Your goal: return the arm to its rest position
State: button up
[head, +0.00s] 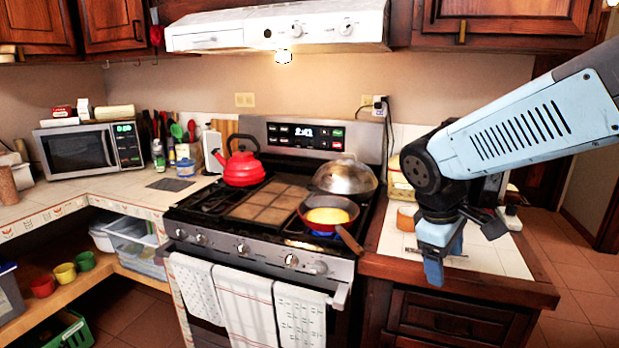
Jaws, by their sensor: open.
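My arm (530,125) reaches in from the right edge of the head view and bends down at its wrist. My gripper (438,262) points down over the front part of the tiled counter (490,258), to the right of the stove. It is open, and nothing shows between its fingers. The fingers are seen mostly from one side, so the gap between them is hard to see.
A pan (328,214) with yellow food sits on the stove's front right burner, its handle toward my gripper. A metal dome lid (345,176) stands behind it. A red kettle (240,164) is at back left. A brown round item (406,218) sits on the counter behind my gripper.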

jog(key=s+a+r+m+t+y, duration=0.1)
jog(key=s+r+m+t+y, duration=0.2)
jog(key=r+m, duration=0.4)
jog(key=shift+s+r+m+t, duration=0.45)
jog(key=shift+s+m, duration=0.35)
jog(key=shift+s, duration=0.6)
